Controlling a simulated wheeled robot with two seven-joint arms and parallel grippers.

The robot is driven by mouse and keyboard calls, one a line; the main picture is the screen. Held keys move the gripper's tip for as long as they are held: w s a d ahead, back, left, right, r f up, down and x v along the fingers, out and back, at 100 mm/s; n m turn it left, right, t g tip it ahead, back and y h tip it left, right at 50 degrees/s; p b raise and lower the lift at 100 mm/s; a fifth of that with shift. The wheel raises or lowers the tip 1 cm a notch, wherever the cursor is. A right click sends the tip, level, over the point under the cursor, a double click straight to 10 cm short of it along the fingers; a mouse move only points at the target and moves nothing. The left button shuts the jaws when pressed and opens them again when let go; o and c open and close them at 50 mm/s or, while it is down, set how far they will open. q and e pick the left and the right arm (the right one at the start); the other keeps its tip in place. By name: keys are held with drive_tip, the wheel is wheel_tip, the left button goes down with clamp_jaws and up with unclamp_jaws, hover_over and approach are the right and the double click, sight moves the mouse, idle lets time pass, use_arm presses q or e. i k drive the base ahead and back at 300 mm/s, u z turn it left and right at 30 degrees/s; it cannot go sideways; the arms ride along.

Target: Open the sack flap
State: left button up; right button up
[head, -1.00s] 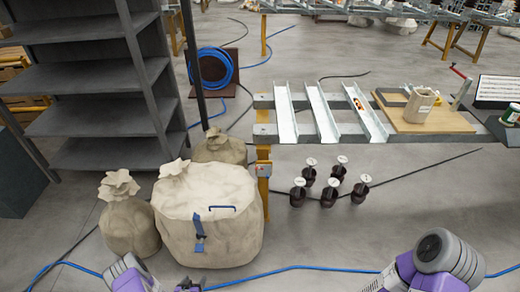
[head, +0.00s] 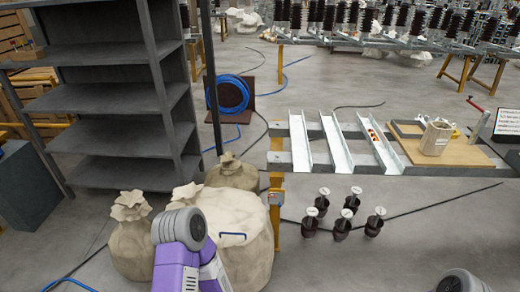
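A large cream sack (head: 252,214) stands on the floor at lower centre-left. A blue handle (head: 232,236) lies across the top of its flap. The blue strap on its front is hidden behind my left arm. My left arm (head: 184,250) rises in front of the sack and covers its left front part. Its gripper fingers cannot be made out. Only a rounded grey part of my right arm (head: 462,282) shows at the bottom right edge; its gripper is outside the picture.
Smaller tied sacks stand to the left (head: 131,236) and behind (head: 232,172). A dark shelf unit (head: 110,100) is at left. A yellow post (head: 276,205) of the rail bench stands right beside the big sack. Dark insulators (head: 343,228) stand on the floor to the right, with free floor around.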

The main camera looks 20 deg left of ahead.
sight(233, 217)
drive_tip(key=u, duration=0.55)
drive_tip(key=k, duration=0.65)
drive_tip(key=u, duration=0.9)
drive_tip(key=i, duration=0.9)
drive_tip(key=z, duration=0.65)
drive_tip(key=i, duration=0.85)
drive_tip(key=z, duration=0.85)
